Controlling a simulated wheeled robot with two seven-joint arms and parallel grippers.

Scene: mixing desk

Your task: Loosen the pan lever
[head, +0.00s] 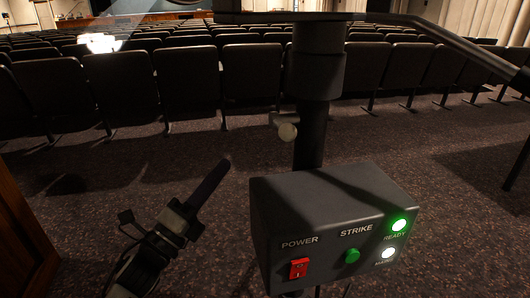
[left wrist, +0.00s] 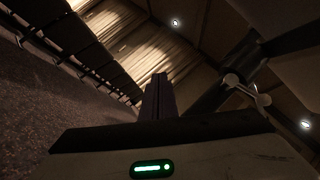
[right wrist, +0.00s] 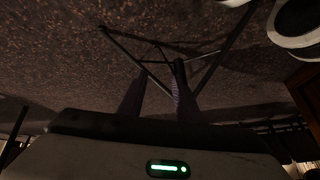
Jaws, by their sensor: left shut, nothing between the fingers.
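The pan lever (head: 287,130) is a small pale lever with a round knob, on the dark upright post (head: 308,135) above the control box. It also shows in the left wrist view (left wrist: 241,85), to the right of my fingers. My left gripper (head: 224,166) is shut and empty, to the left of the lever and lower in the head view, apart from it. Its fingers (left wrist: 159,90) stand together in the left wrist view. My right gripper (right wrist: 158,78) shows only in its own wrist view, with its fingers apart and nothing between them, pointing toward the floor and stand legs.
The control box (head: 330,215) has a red POWER switch (head: 299,267), a green STRIKE button (head: 351,255) and a lit green READY lamp (head: 398,225). A dark bar (head: 440,28) runs right from the post top. Rows of seats (head: 190,80) stand behind; carpet between is clear.

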